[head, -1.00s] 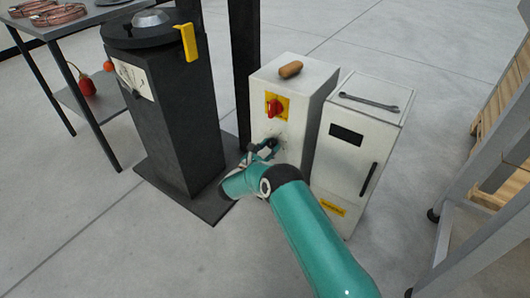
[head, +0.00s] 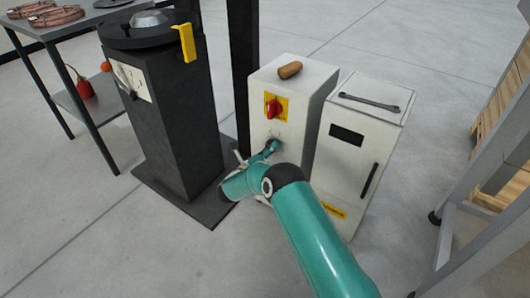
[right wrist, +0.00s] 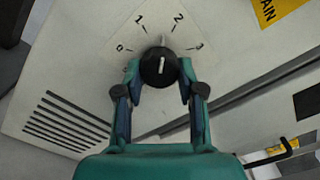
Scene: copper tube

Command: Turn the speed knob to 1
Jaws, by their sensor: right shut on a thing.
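The black speed knob (right wrist: 158,67) is on the pale front panel of a cabinet (head: 292,115), with the figures 0, 1, 2 and 3 in an arc around it in the right wrist view. A white pointer line on the knob points up, between the 1 (right wrist: 139,20) and the 2 (right wrist: 178,16). My right gripper (right wrist: 159,78) is shut on the knob, one finger on each side. In the head view, my right gripper (head: 271,147) reaches the cabinet front and largely hides the knob. My left gripper is in neither view.
A red rotary switch on a yellow plate (head: 274,105) is above the knob. A brown-handled object (head: 290,70) lies on the cabinet. A white cabinet with a wrench (head: 369,102) stands right, a dark pedestal (head: 170,120) left. Vent slots (right wrist: 70,122) are beside the knob.

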